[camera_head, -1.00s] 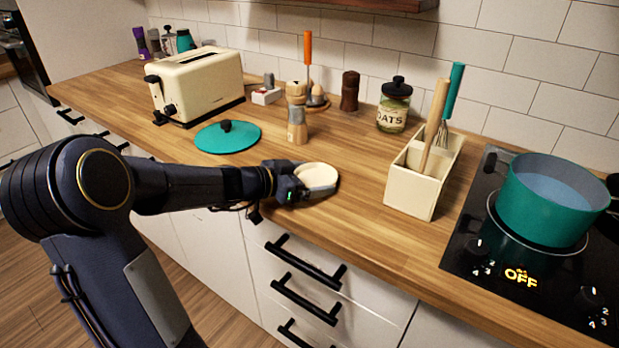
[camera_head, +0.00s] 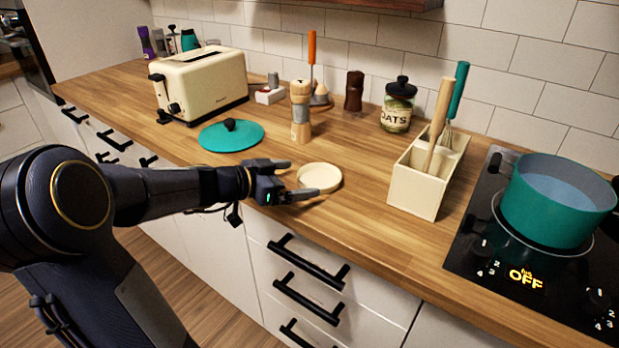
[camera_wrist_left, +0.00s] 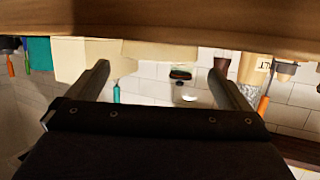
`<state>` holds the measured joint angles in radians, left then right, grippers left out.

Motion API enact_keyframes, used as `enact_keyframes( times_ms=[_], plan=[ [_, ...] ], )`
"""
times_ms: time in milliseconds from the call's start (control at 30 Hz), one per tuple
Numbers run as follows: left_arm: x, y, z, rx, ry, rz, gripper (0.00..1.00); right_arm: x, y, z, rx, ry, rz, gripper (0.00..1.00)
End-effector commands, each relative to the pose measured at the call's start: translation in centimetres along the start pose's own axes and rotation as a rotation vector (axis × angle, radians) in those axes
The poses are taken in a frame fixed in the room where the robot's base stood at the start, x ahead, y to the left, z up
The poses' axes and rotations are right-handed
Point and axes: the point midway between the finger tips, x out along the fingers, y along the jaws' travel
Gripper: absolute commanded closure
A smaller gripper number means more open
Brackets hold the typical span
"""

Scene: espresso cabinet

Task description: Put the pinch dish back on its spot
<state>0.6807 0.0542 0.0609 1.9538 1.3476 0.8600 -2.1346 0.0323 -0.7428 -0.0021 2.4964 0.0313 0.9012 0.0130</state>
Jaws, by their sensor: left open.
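The pinch dish (camera_head: 320,177) is a round, shallow cream dish lying flat on the wooden counter near its front edge, in the head view. My left gripper (camera_head: 302,178) is open just to its left, fingers spread towards the dish's left side; it holds nothing. In the left wrist view the open fingers (camera_wrist_left: 160,72) show with a gap between them. A pale shape at the top between them may be the dish, but I cannot tell for sure. My right gripper is not in view.
A teal lid (camera_head: 231,136) and pepper mill (camera_head: 300,112) stand behind the dish. A cream utensil box (camera_head: 415,190) is to its right, then the hob with a teal pot (camera_head: 555,205). An oats jar (camera_head: 397,107) and toaster (camera_head: 200,82) are farther back. Counter between dish and box is clear.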

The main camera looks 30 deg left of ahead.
Motion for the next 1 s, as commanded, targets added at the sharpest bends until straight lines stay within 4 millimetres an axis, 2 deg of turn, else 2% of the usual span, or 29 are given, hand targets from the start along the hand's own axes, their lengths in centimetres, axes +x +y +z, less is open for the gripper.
enact_keyframes(
  times_ms=[33, 200, 400, 1000],
  plan=[
    [-1.2, -0.1, 0.1, 0.001, 0.0, -0.005, 0.0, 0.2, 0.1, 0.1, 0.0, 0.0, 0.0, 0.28],
    [-4.4, 0.0, 0.1, 0.0, 0.0, -0.003, 0.0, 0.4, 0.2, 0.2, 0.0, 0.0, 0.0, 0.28],
    [-6.3, 0.0, 0.0, -0.001, 0.0, -0.001, 0.0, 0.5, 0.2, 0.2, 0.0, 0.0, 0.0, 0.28],
    [-6.6, 0.1, 0.0, -0.002, -0.001, 0.002, 0.0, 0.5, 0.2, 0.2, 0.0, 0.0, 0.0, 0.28]
  ],
)
